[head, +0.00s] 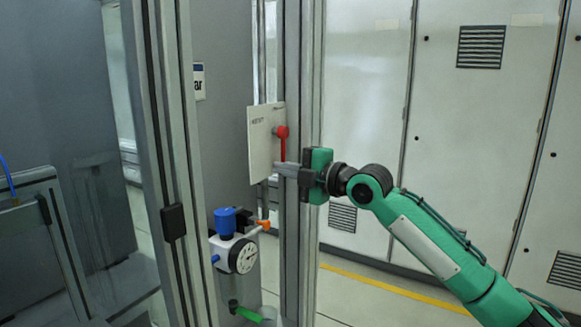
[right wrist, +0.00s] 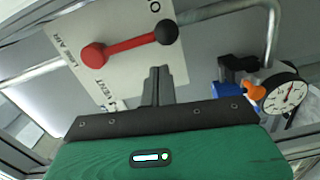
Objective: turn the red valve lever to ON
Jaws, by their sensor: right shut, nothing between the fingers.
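The red valve lever (head: 283,148) is on a pale plate (head: 259,143) fixed by a post; in the head view it hangs down from its round red hub. In the right wrist view the lever (right wrist: 130,44) runs from a red round end to a black knob (right wrist: 166,31). The plate (right wrist: 122,76) carries partly readable print, including "VENT" and "LINE AIR". My right gripper (head: 277,168) is shut and empty, its fingers by the lever's lower end. In the right wrist view the fingertips (right wrist: 158,72) lie below the black knob; I cannot tell whether they touch. My left gripper is out of view.
A gauge (head: 243,256) with a blue-topped regulator (head: 226,222) and an orange handle (head: 263,225) sits below the plate. Metal posts (head: 298,235) stand close behind the gripper. White cabinets (head: 365,120) line the back right. A green handle (head: 247,314) is lower down.

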